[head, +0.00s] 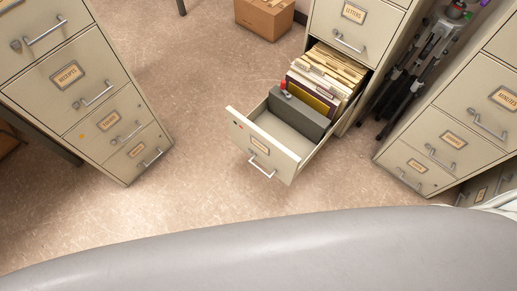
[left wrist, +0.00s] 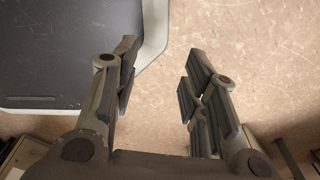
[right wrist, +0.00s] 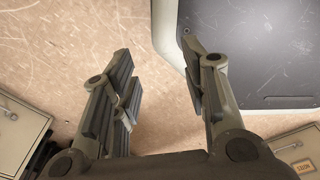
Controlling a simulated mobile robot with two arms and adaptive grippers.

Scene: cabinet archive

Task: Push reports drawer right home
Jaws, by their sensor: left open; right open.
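One drawer (head: 262,150) stands pulled far out of the middle cabinet in the head view, below the drawer labelled Letters (head: 350,25). Its beige front has a bar handle (head: 262,166) and a small label too small to read surely. Folders (head: 328,72) fill its back, with a dark grey divider (head: 299,113) before them and an empty front part. My left gripper (left wrist: 160,55) is open and empty over bare floor in the left wrist view. My right gripper (right wrist: 157,52) is open and empty in the right wrist view. Neither gripper shows in the head view.
A closed cabinet (head: 85,95) stands at the left, another (head: 440,145) at the right. A black tripod (head: 412,70) stands between the middle and right cabinets. A cardboard box (head: 264,18) is on the floor at the back. Floor before and left of the open drawer is clear.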

